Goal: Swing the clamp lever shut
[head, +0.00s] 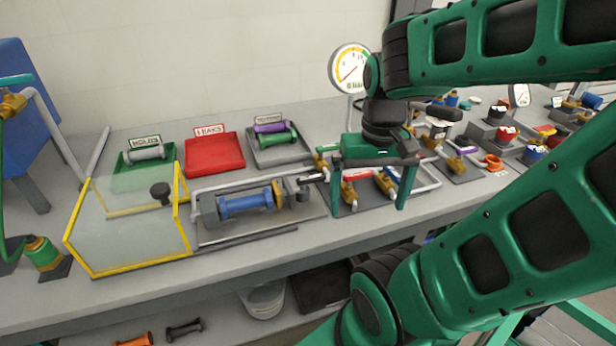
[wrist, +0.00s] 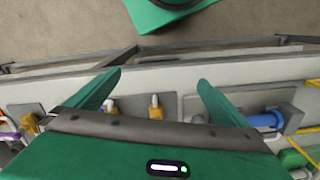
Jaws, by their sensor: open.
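The blue spool-like part (head: 245,204) lies in a grey fixture on the bench in the head view. A dark clamp with a short lever-like bar (head: 308,179) sits at the fixture's right end, close to my gripper's left finger. I cannot tell how far the lever is swung. My gripper (head: 369,205) is open, fingers pointing down, just right of the clamp, above a plate with brass valves (head: 386,182). In the wrist view my gripper (wrist: 158,82) shows spread and empty, and the blue part (wrist: 262,121) lies right of the right finger.
A clear guard with a yellow frame (head: 128,272) stands left of the fixture. Red (head: 214,168), green (head: 118,183) and grey (head: 272,161) trays lie behind. A pressure gauge (head: 349,68) rises behind my wrist. More valves and fittings crowd the right; a bare bench strip runs along the front.

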